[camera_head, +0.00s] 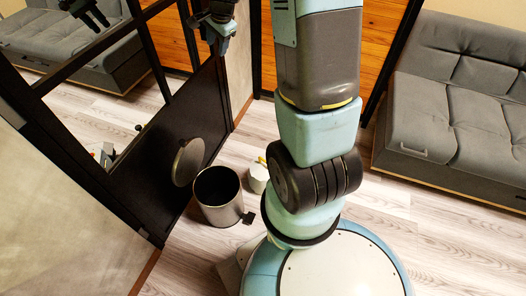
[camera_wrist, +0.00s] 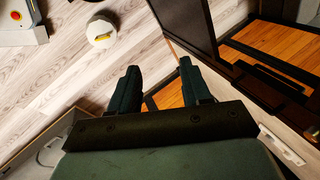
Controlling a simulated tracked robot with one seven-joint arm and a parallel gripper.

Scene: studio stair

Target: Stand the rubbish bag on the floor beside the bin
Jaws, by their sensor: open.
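The rubbish bag seems to be the small white rounded thing with a yellow top (camera_head: 258,176), standing on the floor just right of the bin (camera_head: 222,205). It is partly hidden behind my arm. In the wrist view the bag (camera_wrist: 101,31) shows from above, upper left, clear of my fingers. The bin is a round metal one with a dark inside, and its lid (camera_head: 188,161) is tipped open. My gripper (camera_head: 217,50) is high up at the top of the head view, far above the bag. In the wrist view my gripper (camera_wrist: 159,78) is open, with nothing between its fingers.
A dark framed mirror door (camera_head: 150,135) stands close left of the bin and reflects the room. A grey sofa (camera_head: 440,120) is at the right. Orange wood panels (camera_head: 385,30) are behind. The pale plank floor (camera_head: 385,215) is clear between my base and the sofa.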

